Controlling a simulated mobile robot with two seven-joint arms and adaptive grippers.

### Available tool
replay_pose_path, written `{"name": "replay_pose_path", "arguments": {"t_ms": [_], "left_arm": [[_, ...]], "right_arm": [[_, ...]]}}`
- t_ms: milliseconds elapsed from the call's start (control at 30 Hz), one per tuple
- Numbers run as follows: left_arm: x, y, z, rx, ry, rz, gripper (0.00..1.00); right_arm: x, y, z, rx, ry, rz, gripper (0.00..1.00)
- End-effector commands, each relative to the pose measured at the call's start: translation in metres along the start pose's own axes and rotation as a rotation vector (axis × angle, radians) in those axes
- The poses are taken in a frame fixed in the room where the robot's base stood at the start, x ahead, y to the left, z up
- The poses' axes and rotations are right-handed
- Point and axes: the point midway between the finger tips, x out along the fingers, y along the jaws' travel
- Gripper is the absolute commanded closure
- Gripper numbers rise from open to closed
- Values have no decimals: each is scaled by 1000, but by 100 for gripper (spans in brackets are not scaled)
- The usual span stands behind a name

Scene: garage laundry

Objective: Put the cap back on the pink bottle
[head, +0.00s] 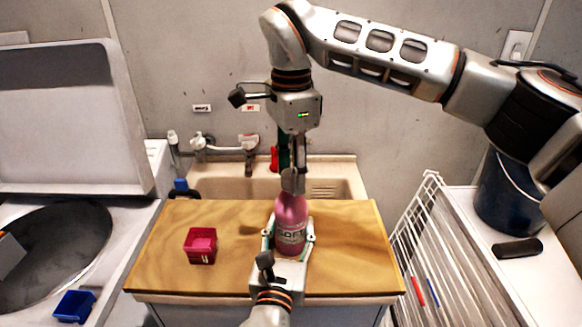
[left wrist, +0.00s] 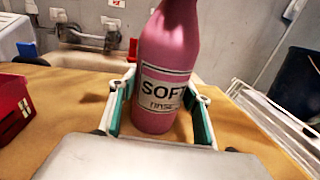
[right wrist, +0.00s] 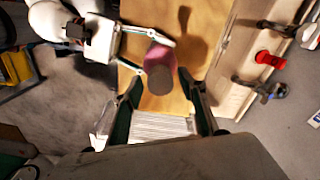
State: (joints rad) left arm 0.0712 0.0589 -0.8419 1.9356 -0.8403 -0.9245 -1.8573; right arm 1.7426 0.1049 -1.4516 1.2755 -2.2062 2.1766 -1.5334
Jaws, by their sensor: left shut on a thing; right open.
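The pink bottle (head: 291,228) stands upright on the wooden top. My left gripper (head: 290,240) is shut around its lower body, and the left wrist view shows a finger on each side of the bottle (left wrist: 165,75). My right gripper (head: 293,182) points down at the bottle's top and hides the mouth in the head view. In the right wrist view its fingers are open, with the bottle's dark round top (right wrist: 160,80) just beyond them. I cannot tell whether that is a cap. A pink piece (head: 203,244) lies in the small red box; I cannot tell whether it is the cap.
The red box (head: 201,257) stands left of the bottle on the wooden top (head: 350,250). A sink (head: 230,187) with a tap lies behind. A white wire rack (head: 425,240) is at the right, with a dark bucket (head: 505,205) beyond. The top's right part is clear.

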Motion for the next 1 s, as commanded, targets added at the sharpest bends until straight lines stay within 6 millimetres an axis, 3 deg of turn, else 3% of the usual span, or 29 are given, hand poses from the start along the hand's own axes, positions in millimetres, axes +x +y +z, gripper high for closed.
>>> {"name": "replay_pose_path", "arguments": {"t_ms": [33, 200, 467, 1000], "left_arm": [[0, 0, -1, 2, 2, 0, 100], [0, 0, -1, 2, 2, 0, 100], [0, 0, -1, 1, 2, 1, 100], [0, 0, -1, 1, 2, 1, 100]], "right_arm": [[0, 0, 0, 0, 0, 0, 59], [0, 0, 0, 0, 0, 0, 99], [0, 0, 0, 85, 1, 0, 99], [0, 0, -1, 985, 1, -1, 99]]}}
